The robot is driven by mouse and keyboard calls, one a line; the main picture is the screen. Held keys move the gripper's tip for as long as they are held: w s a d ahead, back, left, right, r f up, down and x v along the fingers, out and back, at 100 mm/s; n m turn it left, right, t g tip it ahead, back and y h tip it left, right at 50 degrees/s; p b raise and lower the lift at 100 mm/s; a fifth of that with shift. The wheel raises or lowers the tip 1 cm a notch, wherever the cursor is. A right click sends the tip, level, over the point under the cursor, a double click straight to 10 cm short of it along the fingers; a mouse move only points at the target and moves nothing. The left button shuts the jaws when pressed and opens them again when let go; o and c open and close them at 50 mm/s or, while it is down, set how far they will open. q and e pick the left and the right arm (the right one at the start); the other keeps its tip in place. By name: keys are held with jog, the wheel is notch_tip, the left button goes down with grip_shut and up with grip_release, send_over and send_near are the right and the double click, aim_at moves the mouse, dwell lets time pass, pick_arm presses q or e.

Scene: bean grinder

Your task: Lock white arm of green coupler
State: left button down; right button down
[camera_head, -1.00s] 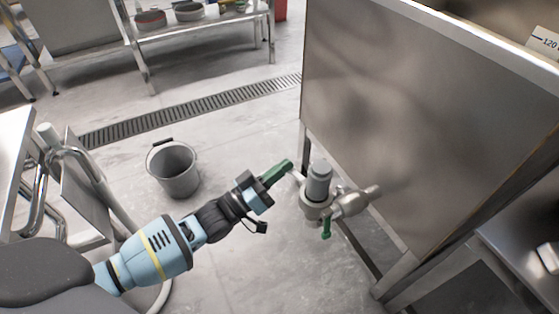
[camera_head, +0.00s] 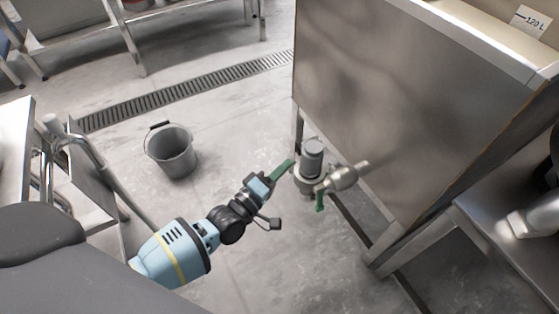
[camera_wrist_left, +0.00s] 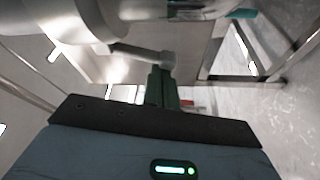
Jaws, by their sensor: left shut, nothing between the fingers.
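The coupler fitting (camera_head: 311,176) is a pale metal piece with a grey cylindrical top, at the lower part of the steel tank. A small green lever (camera_head: 320,201) hangs from it. My left gripper (camera_head: 291,163) has green fingers, shut and empty, with the tips just left of the fitting. In the left wrist view, my left gripper (camera_wrist_left: 161,76) points at a pale grey arm (camera_wrist_left: 150,54) whose end lies at the fingertips; I cannot tell if they touch. A teal-green piece (camera_wrist_left: 243,13) shows at the top there. My right gripper is not in view.
The steel tank (camera_head: 400,100) rises behind and right of the fitting, on metal legs. A grey bucket (camera_head: 171,152) stands on the floor to the left. A steel table (camera_head: 480,215) is at the right. The floor (camera_head: 270,270) in front is clear.

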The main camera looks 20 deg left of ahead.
pick_arm(q)
jog(key=shift+s+d+f+n, duration=0.15)
jog(key=shift+s+d+n, duration=0.1)
jog(key=shift+n, duration=0.45)
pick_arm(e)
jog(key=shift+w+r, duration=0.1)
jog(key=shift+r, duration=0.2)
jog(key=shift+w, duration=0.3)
